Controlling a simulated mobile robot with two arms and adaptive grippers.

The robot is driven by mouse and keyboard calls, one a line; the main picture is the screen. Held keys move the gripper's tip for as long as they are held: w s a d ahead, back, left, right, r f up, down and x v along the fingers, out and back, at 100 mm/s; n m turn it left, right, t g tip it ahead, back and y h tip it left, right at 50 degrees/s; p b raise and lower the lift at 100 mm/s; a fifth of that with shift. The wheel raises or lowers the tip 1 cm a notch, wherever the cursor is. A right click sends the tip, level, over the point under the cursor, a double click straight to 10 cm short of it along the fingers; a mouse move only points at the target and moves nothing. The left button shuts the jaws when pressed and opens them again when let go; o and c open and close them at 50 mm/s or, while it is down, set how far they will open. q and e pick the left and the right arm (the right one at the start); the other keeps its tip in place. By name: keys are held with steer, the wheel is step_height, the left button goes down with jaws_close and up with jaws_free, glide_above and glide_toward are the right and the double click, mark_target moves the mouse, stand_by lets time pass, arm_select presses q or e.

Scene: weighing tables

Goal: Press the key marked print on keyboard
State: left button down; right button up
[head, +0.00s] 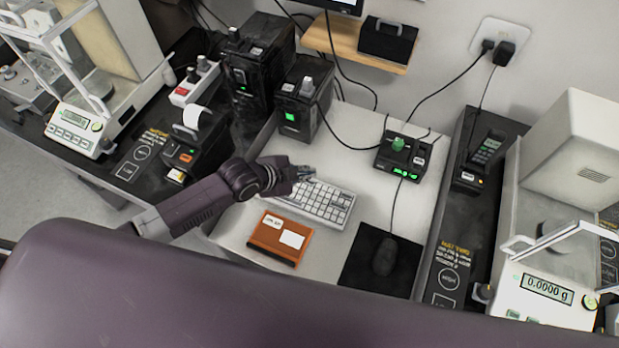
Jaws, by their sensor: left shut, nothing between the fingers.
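The white keyboard (325,204) lies on the light table in the middle of the head view. Its key labels are too small to read, so I cannot pick out the print key. My left gripper (309,174) is shut and empty at the keyboard's upper left corner. It hides that corner, and I cannot tell whether the fingertips touch a key or hover above. My right gripper is not in view.
An orange-brown box (279,238) lies in front of the keyboard. A black mouse (385,257) rests on a dark mat (406,285) to the right. A black device with green lights (402,155) stands behind. Balances stand at left (75,130) and right (545,290).

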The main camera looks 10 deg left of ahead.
mark_target(308, 184)
arm_select(q)
steer(key=shift+r+p, duration=1.1)
steer(key=shift+r, duration=0.45)
steer(key=shift+f, duration=0.1)
steer(key=shift+s, duration=0.1)
